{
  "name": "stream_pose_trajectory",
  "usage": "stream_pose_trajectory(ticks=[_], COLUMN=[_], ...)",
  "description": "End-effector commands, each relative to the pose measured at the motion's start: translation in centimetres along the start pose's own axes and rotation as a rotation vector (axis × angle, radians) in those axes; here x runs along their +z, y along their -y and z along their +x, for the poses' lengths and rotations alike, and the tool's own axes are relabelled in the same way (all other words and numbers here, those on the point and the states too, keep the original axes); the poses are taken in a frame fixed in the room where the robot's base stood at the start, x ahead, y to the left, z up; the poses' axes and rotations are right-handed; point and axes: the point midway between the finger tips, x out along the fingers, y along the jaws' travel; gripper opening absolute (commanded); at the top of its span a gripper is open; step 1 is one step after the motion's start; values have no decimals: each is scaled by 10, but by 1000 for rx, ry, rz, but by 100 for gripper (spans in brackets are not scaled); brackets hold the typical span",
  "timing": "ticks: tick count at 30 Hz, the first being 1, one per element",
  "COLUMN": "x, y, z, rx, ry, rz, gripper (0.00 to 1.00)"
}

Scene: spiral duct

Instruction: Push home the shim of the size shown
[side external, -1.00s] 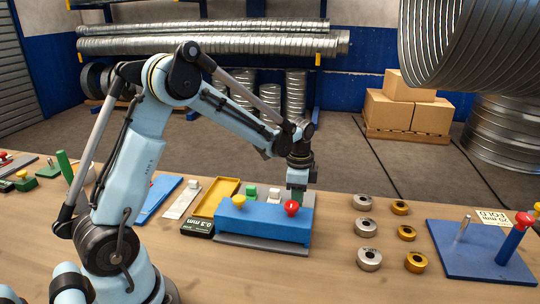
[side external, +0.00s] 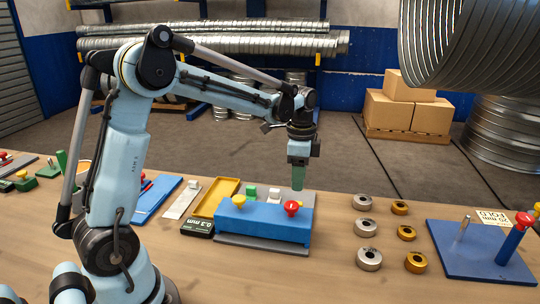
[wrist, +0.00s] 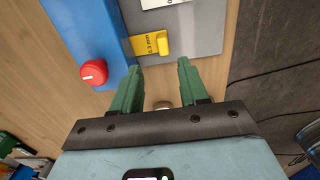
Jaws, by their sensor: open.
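The blue fixture block (side external: 255,221) stands on a grey plate (side external: 250,243), with a yellow knob (side external: 241,203) and a red knob (side external: 291,208). A black display (side external: 197,227) beside it appears to read 0.3 mm. In the wrist view, a yellow shim (wrist: 150,44) marked 0.3 mm lies on the grey plate beside the blue block, its raised tab outward. It is hidden behind the block in the side view. A white tab (side external: 274,194) and a green tab (side external: 251,192) show behind the block.
A yellow tray (side external: 216,197) and a pale strip (side external: 182,200) lie left of the block. Several silver and brass rings (side external: 367,228) lie to the right, then a blue board with pegs (side external: 478,252). Bench between block and rings is clear.

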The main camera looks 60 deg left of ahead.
Motion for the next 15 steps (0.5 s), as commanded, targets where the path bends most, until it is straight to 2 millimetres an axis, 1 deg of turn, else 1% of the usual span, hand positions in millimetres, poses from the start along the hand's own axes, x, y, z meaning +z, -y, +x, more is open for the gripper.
stream_pose_trajectory(ticks=[1, 3, 6, 10, 15], x=[0, 0, 0, 0, 0], y=[0, 0, 0, 0, -1], z=[-9, -20, -33, -43, -48], rx=[0, 1, 1, 1, 1], ry=[0, 0, 0, 0, 0], rz=[0, 0, 0, 1, 1], gripper=[44, 44, 44, 44, 44])
